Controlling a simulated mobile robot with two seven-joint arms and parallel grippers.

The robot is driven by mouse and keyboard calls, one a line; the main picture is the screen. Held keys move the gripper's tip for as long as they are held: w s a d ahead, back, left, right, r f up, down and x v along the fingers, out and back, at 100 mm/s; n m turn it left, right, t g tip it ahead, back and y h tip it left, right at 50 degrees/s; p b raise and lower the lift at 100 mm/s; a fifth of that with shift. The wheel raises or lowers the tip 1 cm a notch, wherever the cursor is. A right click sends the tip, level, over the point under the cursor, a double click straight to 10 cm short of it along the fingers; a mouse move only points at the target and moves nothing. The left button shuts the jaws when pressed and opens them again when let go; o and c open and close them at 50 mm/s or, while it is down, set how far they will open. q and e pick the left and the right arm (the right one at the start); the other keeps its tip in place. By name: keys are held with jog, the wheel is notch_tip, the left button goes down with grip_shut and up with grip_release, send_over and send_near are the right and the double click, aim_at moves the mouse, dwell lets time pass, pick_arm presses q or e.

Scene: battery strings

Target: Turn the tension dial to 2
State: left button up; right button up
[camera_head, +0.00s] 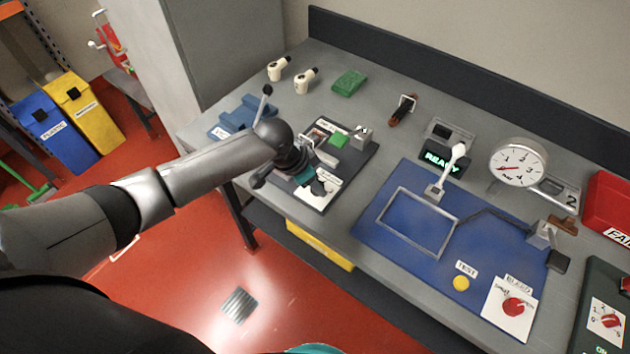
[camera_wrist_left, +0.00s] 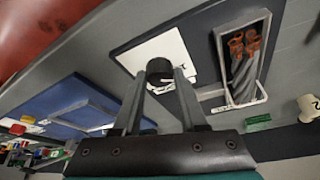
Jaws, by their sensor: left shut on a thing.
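My left gripper (camera_head: 312,184) is over the small dark board at the left part of the bench. In the left wrist view, its two fingers (camera_wrist_left: 158,80) are shut on a dark round knob, the tension dial (camera_wrist_left: 160,68). The dial stands on a white plate (camera_wrist_left: 172,45) fixed to the board. The white plate (camera_head: 324,198) also shows in the head view, but my gripper covers most of it. The dial's pointer and numbers are too hidden to read. My right gripper is not in view.
Beside the dial plate is a tray (camera_wrist_left: 266,20) holding grey twisted strands with orange ends. A blue mat (camera_head: 385,245) with a grey frame lies to the right. Further right are a round gauge (camera_head: 517,168), a red knob (camera_head: 513,307) and a red box (camera_head: 605,195).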

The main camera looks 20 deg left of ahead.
pick_arm(q)
grip_shut()
jog(key=shift+w+m+h+b, duration=0.1)
jog(key=shift+m+h+b, duration=0.25)
jog(key=shift+m, duration=0.75)
jog(key=m+g+b, duration=0.1)
jog(key=m, duration=0.1)
jog(key=shift+w+f+m+h, duration=0.1)
jog(key=shift+m+h, duration=0.15)
jog(key=shift+m, duration=0.15)
jog(key=m+g+b, duration=0.1)
jog(key=m+b, duration=0.1)
jog(key=m, duration=0.1)
jog(key=shift+g+b, duration=0.3)
jog(key=shift+g, duration=0.1)
jog(key=shift+w+m+g+b, duration=0.1)
jog(key=shift+m+g+b, duration=0.5)
jog(key=shift+m+b, duration=0.9)
jog(key=shift+m+p, duration=0.35)
jog(key=shift+m, duration=0.15)
